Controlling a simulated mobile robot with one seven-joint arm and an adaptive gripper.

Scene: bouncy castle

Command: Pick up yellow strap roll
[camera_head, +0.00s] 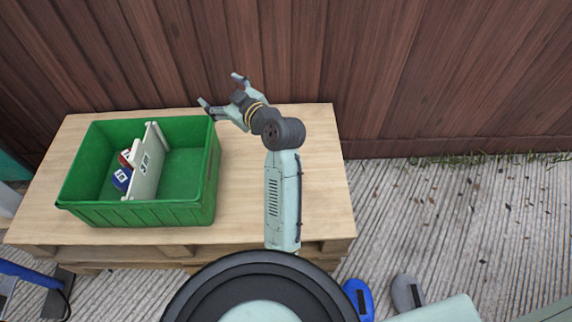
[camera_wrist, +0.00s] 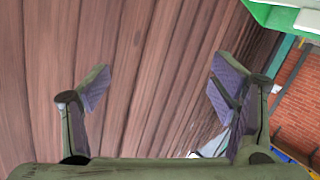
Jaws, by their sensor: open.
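I cannot make out a yellow strap roll in either view. My gripper (camera_head: 220,89) is raised at the back of the wooden pallet table, near the back right corner of the green crate (camera_head: 150,213). Its two fingers are spread apart with nothing between them. In the wrist view my gripper (camera_wrist: 158,90) is also open and empty, facing the brown plank fence (camera_wrist: 150,40). Inside the crate, a red item (camera_head: 125,158) and a blue item (camera_head: 122,179) with white labels lie left of a white divider (camera_head: 147,163). The right compartment looks empty.
The wooden table top (camera_head: 315,190) is bare right of the crate. The fence (camera_head: 420,70) rises close behind it. Blue (camera_head: 358,298) and grey (camera_head: 407,292) shoe-like items lie on the ground at the lower right. A blue-and-black stand (camera_head: 55,290) is at the lower left.

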